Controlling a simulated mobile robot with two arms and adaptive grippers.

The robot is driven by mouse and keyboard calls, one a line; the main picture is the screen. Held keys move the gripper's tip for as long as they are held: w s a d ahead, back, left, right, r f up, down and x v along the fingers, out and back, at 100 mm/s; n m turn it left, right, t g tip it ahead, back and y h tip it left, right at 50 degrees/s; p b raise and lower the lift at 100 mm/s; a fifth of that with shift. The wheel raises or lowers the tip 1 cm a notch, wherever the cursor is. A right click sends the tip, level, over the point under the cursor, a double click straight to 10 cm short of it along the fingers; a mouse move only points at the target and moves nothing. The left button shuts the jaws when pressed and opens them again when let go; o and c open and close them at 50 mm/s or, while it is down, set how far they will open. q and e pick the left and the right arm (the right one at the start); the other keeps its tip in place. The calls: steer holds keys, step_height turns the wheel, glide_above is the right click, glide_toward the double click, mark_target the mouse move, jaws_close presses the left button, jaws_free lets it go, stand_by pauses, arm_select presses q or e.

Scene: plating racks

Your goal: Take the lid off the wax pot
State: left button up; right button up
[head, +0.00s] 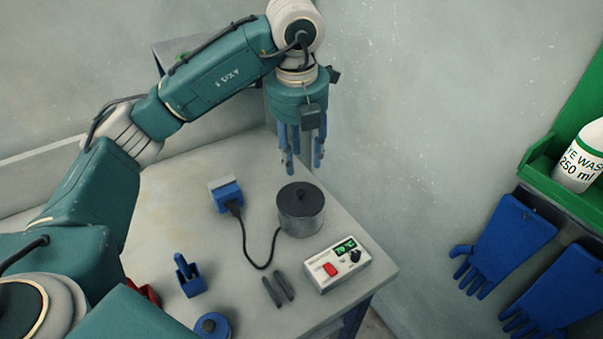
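The wax pot (301,222) is a grey metal cylinder standing upright on the table near its right edge. My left gripper (304,168) points down above and behind the pot, in the air and apart from the lid. Its blue fingers are spread with nothing between them. My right gripper is not in view.
A white control box (338,265) with a red switch stands in front of the pot. A blue-and-grey block (226,195) with a black cable lies left of it. Dark sticks (278,288), a blue holder (189,276) and a blue round item (212,326) are nearer. Blue gloves (506,240) hang right.

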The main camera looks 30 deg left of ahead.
mark_target(301, 191)
arm_select(q)
step_height(301, 191, down, 4)
steer(key=shift+d+r+p, duration=0.1)
steer(key=shift+d+p, duration=0.05)
steer(key=shift+p, duration=0.35)
steer(key=shift+f, duration=0.35)
steer(key=f, duration=0.1)
steer(key=f+p, duration=0.1)
steer(key=f, duration=0.1)
steer(key=f+p, duration=0.1)
steer(key=f, duration=0.1)
steer(key=shift+w+a, duration=0.15)
steer(key=shift+a, duration=0.2)
steer(key=shift+w+f+p, duration=0.1)
steer(key=shift+f+p, duration=0.2)
steer(key=shift+f, duration=0.05)
steer(key=shift+c, duration=0.3)
steer(key=c, duration=0.9)
jaws_close()
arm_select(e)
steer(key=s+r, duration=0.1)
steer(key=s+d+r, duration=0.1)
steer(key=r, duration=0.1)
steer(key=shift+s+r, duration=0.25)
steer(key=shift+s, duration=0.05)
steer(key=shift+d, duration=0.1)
